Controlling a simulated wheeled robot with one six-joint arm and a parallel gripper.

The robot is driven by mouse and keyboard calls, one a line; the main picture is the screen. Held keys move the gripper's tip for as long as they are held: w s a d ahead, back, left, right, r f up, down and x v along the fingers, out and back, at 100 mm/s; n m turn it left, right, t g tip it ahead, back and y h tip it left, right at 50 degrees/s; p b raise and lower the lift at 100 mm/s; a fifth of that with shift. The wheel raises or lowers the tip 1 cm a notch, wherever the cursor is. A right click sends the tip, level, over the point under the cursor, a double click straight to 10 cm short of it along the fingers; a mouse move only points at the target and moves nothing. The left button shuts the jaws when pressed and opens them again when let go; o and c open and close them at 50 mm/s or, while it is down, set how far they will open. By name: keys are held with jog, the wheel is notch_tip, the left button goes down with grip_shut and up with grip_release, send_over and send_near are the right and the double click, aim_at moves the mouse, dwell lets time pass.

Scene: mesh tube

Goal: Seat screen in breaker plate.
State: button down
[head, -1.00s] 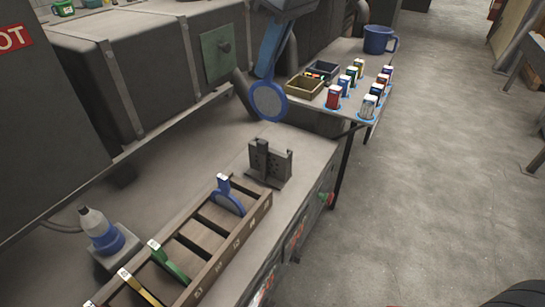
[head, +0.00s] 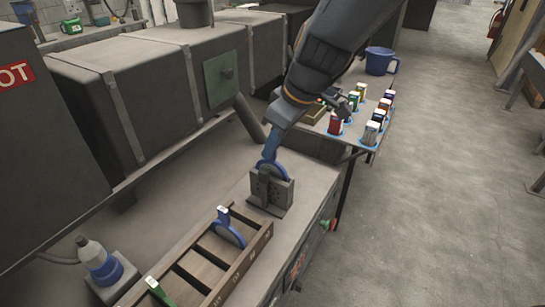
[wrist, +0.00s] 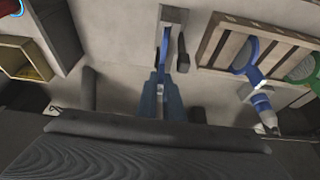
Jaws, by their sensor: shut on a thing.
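The screen, a blue-rimmed disc (head: 262,168), stands upright in the head view with its lower part hidden in the breaker plate, a dark grey slotted block (head: 272,193). In the wrist view, the screen shows as a thin blue edge (wrist: 165,42) beside the grey block (wrist: 183,55). My gripper (head: 269,153) is shut on the top of the screen, right above the block. Its blue-grey fingers also show in the wrist view (wrist: 161,76). I cannot tell how deep the screen sits in the slot.
A wooden rack (head: 259,243) in front of the block holds another blue-rimmed screen (head: 229,228) and a green-handled one (head: 158,290). A blue-and-grey bottle (head: 103,264) stands left.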

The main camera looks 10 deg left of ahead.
aim_at(273, 157)
jog(key=shift+f, duration=2)
jog(key=c, duration=2.3)
grip_release()
jog(key=shift+f, duration=0.1)
jog(key=shift+o, duration=0.6)
jog(key=shift+r, duration=0.2)
jog(key=shift+d+r, duration=0.1)
jog(key=shift+r, duration=0.2)
jog(key=v, duration=1.1)
jog(key=shift+d+b, duration=0.2)
jog(key=shift+b, duration=0.2)
